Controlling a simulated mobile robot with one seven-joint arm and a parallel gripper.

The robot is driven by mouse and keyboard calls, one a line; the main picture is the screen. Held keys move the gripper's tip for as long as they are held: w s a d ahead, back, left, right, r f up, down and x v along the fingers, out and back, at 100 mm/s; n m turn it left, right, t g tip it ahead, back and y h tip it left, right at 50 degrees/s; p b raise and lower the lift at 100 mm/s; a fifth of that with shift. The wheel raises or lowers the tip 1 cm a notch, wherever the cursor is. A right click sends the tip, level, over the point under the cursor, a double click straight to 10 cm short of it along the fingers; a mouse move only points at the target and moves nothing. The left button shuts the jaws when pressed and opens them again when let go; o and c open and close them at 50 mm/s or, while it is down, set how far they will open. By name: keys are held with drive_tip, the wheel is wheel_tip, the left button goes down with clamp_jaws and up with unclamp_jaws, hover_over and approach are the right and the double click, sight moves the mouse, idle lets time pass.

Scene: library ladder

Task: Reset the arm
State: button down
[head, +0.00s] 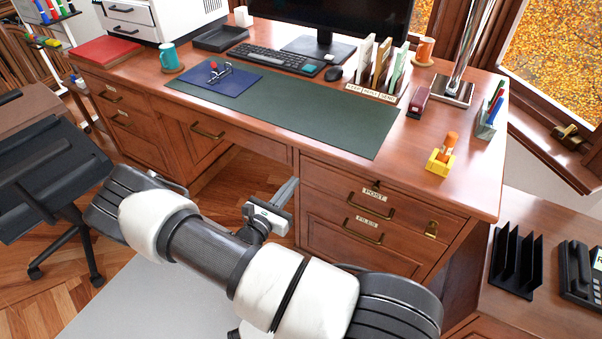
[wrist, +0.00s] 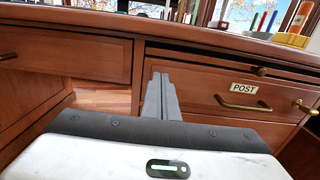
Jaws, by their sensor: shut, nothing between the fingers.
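My gripper (head: 288,190) is in front of the wooden desk (head: 455,185), below the level of its top. In the head view its fingers point up toward the front of the desk, near the knee space and the drawers on the right. In the wrist view my gripper (wrist: 160,85) has its two grey fingers together with nothing between them. The POST drawer (head: 350,196) is shut, and it also shows to the right of the fingers in the wrist view (wrist: 225,105). My arm crosses the lower part of the head view.
A black office chair (head: 50,170) stands at the left. The FILES drawer (head: 345,228) is below the POST drawer. The desktop holds a green mat (head: 320,115), a keyboard (head: 275,57), a yellow holder (head: 441,162) and a pen cup (head: 487,122). A side table (head: 555,315) is at the right.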

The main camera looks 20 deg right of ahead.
drive_tip(key=v, duration=0.6)
drive_tip(key=s+d+r+m+g+y, duration=0.2)
drive_tip(key=s+r+m+g, duration=0.2)
drive_tip(key=r+m+g, duration=0.3)
drive_tip(key=s+d+r+m+g+y, duration=0.15)
drive_tip(key=s+r+m+g, duration=0.3)
drive_tip(key=r+m, duration=0.45)
drive_tip(key=s+a+r+m+t+y, duration=0.3)
drive_tip(key=s+r+m+y, duration=0.25)
drive_tip(key=r, duration=0.45)
drive_tip(key=s+a+r+m+t+y, duration=0.35)
drive_tip(key=s+r+y, duration=0.2)
drive_tip(key=r, duration=0.45)
wheel_tip(320, 180, up, 22)
drive_tip(key=p, duration=2.3)
drive_tip(key=shift+s+a+r+m, duration=0.25)
drive_tip(key=shift+m, duration=0.05)
